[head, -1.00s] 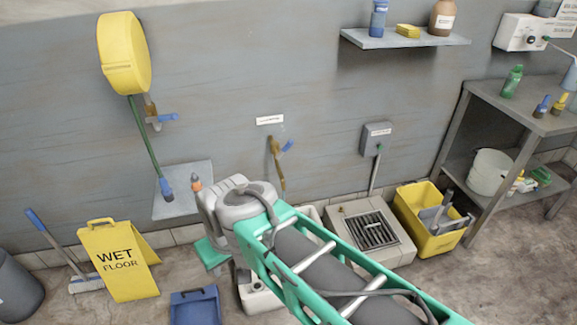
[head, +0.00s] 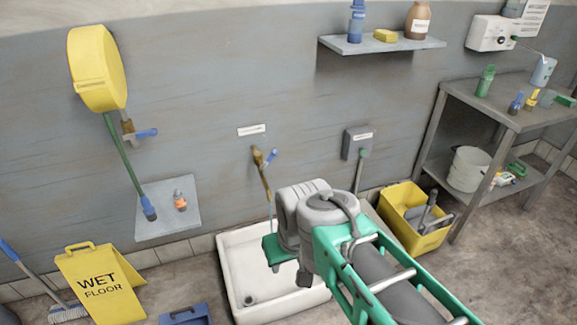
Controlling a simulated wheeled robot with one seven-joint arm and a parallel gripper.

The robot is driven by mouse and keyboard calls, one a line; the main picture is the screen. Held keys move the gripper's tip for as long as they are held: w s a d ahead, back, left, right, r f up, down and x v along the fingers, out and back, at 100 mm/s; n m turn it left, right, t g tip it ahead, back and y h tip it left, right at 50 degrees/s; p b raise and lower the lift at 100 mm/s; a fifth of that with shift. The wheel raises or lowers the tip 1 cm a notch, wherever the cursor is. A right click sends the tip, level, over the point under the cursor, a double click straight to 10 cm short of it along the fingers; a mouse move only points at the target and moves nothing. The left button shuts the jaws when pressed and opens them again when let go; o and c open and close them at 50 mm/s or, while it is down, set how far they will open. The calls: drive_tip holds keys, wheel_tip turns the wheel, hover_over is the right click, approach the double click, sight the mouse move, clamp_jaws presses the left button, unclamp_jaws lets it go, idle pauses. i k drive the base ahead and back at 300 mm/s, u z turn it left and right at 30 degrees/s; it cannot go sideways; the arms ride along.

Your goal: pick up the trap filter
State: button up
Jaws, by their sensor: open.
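I cannot make out a trap filter for certain in the head view. The pale box on the floor with the dark grate is now mostly hidden behind my arm; only a bit of its top edge (head: 371,208) shows. My gripper (head: 289,277) points down at the end of my arm, over the right part of a white floor basin (head: 236,274). It is open, partly hidden by my wrist, and I see nothing held in it.
A yellow bin (head: 402,196) with tools stands right of my arm, beside a metal bench (head: 500,116). A yellow wet-floor sign (head: 100,284) and a blue container (head: 187,314) are at lower left. A wall shelf (head: 168,222) holds an orange-topped item (head: 180,200).

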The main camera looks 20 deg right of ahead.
sight(514, 106)
drive_tip(key=z, duration=0.25)
drive_tip(key=i, duration=1)
drive_tip(key=z, duration=0.05)
drive_tip(key=k, duration=0.5)
drive_tip(key=z, duration=2.95)
drive_tip(key=k, duration=0.9)
drive_tip(key=u, duration=0.9)
drive_tip(key=i, duration=0.6)
